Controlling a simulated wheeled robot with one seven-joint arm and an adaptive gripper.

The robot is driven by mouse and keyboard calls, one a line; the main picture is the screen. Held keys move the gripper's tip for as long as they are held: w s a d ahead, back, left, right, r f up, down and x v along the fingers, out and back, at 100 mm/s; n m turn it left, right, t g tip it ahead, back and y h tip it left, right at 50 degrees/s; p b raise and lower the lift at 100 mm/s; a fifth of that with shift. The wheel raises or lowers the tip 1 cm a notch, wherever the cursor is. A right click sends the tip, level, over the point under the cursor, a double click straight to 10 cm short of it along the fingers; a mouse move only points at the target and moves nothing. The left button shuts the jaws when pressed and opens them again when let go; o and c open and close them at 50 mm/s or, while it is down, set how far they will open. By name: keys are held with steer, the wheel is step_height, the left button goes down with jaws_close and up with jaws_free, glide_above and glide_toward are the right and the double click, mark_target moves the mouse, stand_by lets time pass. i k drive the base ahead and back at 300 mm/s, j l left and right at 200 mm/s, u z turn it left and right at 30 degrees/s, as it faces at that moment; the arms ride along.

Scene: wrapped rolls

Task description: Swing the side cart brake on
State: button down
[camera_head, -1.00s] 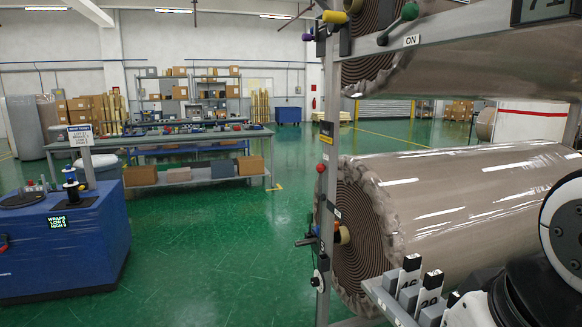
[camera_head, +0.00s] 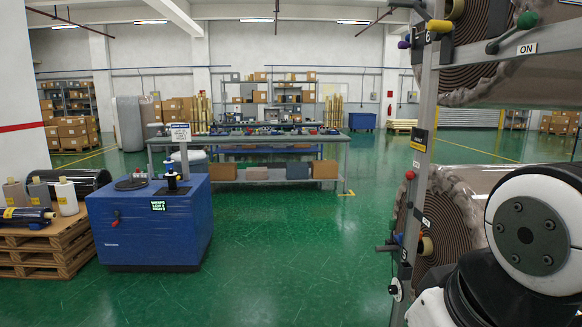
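A tall grey metal frame (camera_head: 416,150) at the right carries large wrapped rolls. A lever with a green knob (camera_head: 525,20) sits near its top, beside a white "ON" plate (camera_head: 527,49). A yellow handle (camera_head: 440,26) and a purple knob (camera_head: 404,44) are at the frame's upper left. A red knob (camera_head: 410,175) and a dark handle (camera_head: 388,248) are lower on the post. I cannot tell which of these, if any, is the side cart brake. My arm covers part of the lower roll (camera_head: 452,205). My gripper is not in view.
A blue machine (camera_head: 150,235) with a lit display stands at the left, next to a wooden pallet (camera_head: 40,255) bearing rolls. A long workbench (camera_head: 250,139) stands behind. The green floor (camera_head: 300,260) between the machine and the frame is clear.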

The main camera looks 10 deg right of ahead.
mark_target(410, 176)
steer(key=i+u, duration=0.15)
steer(key=i, duration=1.2)
steer(key=i+j+z, duration=0.1)
steer(key=i+z, duration=0.15)
steer(key=i, duration=0.2)
steer(key=i+j+z, duration=0.25)
steer(key=i, duration=0.2)
steer(key=l, duration=0.1)
